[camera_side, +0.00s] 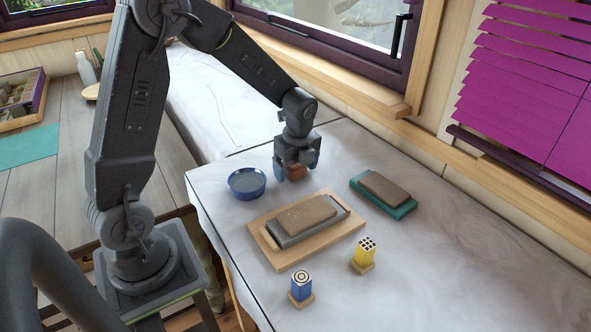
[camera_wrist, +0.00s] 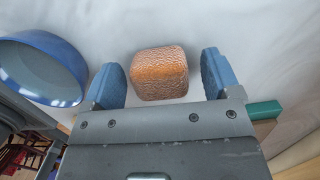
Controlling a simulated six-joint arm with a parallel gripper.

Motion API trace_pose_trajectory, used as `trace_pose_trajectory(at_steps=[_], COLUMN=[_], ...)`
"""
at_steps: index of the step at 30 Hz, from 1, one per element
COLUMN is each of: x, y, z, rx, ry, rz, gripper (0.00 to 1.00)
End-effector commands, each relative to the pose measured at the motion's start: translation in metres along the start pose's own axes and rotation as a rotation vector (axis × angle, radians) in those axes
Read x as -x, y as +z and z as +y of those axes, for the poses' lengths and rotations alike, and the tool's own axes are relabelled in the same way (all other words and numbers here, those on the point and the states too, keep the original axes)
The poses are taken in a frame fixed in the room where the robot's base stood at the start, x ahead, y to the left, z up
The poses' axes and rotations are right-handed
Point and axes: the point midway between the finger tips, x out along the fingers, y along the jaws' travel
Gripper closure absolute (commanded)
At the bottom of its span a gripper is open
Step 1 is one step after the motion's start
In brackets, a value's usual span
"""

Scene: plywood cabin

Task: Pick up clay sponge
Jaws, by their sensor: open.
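The clay sponge (camera_side: 296,172) is a small orange-brown block with rounded corners and a pitted surface. In the side view it sits on the white tabletop, partly hidden by my gripper (camera_side: 297,168). In the wrist view the sponge (camera_wrist: 160,73) lies between the two blue fingers of my gripper (camera_wrist: 162,75), with a gap on each side. The fingers are open and stand around it without visibly touching it.
A blue bowl (camera_side: 247,182) stands close to the left; it also shows in the wrist view (camera_wrist: 66,88). A stone on a wooden board (camera_side: 262,238), a stone on a green base (camera_side: 402,211), a blue stamp (camera_side: 301,284) and a yellow stamp (camera_side: 364,252) stand nearer. The right tabletop is clear.

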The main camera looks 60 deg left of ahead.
Motion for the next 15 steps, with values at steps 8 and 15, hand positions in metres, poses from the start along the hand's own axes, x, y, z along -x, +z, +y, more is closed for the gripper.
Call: trace_pose_trajectory(at_steps=[8,15], x=[0.0003,0.0005], y=[0.0,-0.0001], z=[-0.0001,-0.0001], rx=[0.0,0.0], ry=[0.0,0.0], rz=[0.0,0.0], gripper=[0.27,0.5])
